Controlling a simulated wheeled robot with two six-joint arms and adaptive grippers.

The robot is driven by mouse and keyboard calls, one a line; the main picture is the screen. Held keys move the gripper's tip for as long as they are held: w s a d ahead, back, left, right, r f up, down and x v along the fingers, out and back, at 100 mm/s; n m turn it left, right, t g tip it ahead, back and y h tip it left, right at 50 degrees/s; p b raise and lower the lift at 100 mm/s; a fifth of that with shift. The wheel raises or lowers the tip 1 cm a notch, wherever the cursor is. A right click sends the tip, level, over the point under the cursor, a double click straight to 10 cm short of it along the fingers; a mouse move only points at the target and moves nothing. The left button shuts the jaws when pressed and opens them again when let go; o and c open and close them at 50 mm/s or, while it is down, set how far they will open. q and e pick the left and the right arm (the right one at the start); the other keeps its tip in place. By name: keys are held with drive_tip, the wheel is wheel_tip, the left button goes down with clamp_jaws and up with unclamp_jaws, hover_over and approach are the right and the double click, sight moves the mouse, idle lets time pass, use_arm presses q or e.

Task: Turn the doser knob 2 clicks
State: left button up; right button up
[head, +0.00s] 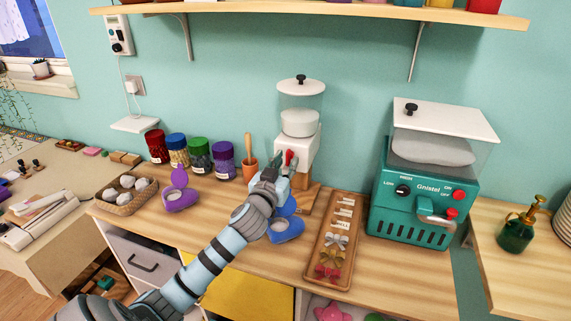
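The doser (300,143) is a white box with a clear lidded hopper holding white material, standing on the wooden counter against the wall. Its red knob (289,157) is on the front face. My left gripper (272,168) is just in front of the doser, at the lower left of the knob. Its fingers are small and dark here, so I cannot tell whether they are open or touch the knob. The gripper and wrist hide part of the doser's lower front. My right gripper is not in view.
An open blue container (286,229) sits beside my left wrist, and a purple one (180,197) is further left. Several lidded jars (199,155) and a mortar (250,168) stand left of the doser. A wooden tray (318,254) and a teal machine (417,203) are right.

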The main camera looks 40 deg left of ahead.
use_arm(q)
drive_tip(key=shift+c, duration=0.3)
clamp_jaws()
drive_tip(key=shift+m, duration=0.3)
drive_tip(key=m+p, duration=0.2)
drive_tip(key=shift+r+m, duration=0.15)
drive_tip(key=shift+m, duration=0.15)
drive_tip(key=m+p, duration=0.2)
drive_tip(key=m, duration=0.2)
drive_tip(key=shift+a+p, duration=0.1)
drive_tip(key=shift+p, duration=0.2)
drive_tip(key=m+p, duration=0.2)
drive_tip(key=m, duration=0.3)
drive_tip(key=shift+m, duration=0.4)
drive_tip(key=m+p, duration=0.2)
drive_tip(key=m, duration=0.2)
drive_tip(key=shift+m, duration=0.3)
